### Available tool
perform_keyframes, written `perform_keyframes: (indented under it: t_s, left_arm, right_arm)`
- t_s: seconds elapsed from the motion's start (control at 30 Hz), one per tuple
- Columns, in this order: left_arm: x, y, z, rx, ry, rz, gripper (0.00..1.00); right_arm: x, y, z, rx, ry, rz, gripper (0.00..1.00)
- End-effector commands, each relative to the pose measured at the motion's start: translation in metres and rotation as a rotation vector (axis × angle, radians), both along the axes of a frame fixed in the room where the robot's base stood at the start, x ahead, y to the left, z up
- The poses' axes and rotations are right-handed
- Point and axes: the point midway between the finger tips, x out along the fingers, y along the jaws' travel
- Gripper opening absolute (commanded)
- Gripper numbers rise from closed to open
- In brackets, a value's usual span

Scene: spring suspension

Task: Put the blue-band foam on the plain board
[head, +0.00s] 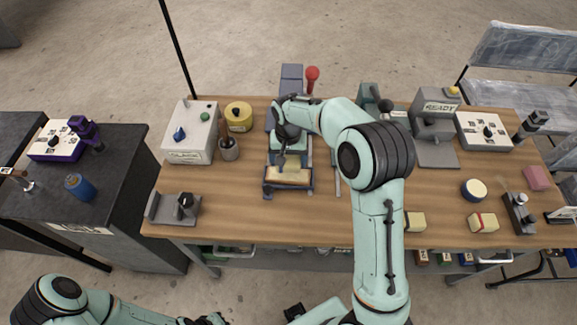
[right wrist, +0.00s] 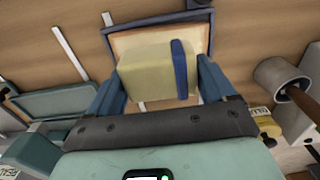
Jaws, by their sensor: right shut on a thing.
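The blue-band foam (right wrist: 147,72) is a pale yellow block with a dark blue strip at one side in the right wrist view. My right gripper (right wrist: 160,88) is shut on it, with a blue finger on each side. Beneath or beyond the foam is a plain tan board in a dark blue-grey frame (right wrist: 206,30). In the head view this framed board (head: 289,185) lies at the front of the device in the table's middle, under my right gripper (head: 285,158). I cannot tell whether the foam touches the board. My left gripper (head: 205,320) is partly cut off at the bottom edge.
A grey-white box (head: 190,140), a yellow tin (head: 239,115) and a brown-topped cylinder (head: 229,150) stand left of the device. A red-band foam (head: 483,222) and another yellow block (head: 415,222) lie at the right front. A READY machine (head: 436,130) stands behind.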

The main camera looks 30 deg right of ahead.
Motion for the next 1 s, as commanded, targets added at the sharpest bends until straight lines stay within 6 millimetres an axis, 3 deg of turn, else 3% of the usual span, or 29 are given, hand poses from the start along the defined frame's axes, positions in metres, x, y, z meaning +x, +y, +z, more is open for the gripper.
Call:
perform_keyframes:
  t_s: [0.27, 0.67, 0.7, 0.73, 1.0]
  left_arm:
    - [-0.002, 0.000, -0.003, 0.000, 0.002, 0.000, 0.00]
    - [-0.004, 0.000, -0.005, 0.000, 0.005, 0.001, 0.00]
    - [-0.004, 0.000, -0.005, 0.000, 0.003, 0.000, 0.00]
    - [-0.004, 0.000, -0.005, 0.000, 0.003, 0.000, 0.00]
    - [-0.002, 0.000, -0.003, 0.000, 0.002, 0.000, 0.00]
  right_arm:
    - [-0.001, 0.000, -0.038, 0.000, 0.002, -0.001, 0.55]
    - [-0.001, 0.000, -0.044, 0.000, 0.001, 0.000, 0.55]
    - [0.000, 0.000, -0.044, 0.000, 0.001, 0.000, 0.93]
    - [0.000, 0.000, -0.043, 0.000, 0.001, 0.000, 1.00]
    - [0.000, 0.000, -0.040, 0.000, 0.000, 0.000, 1.00]
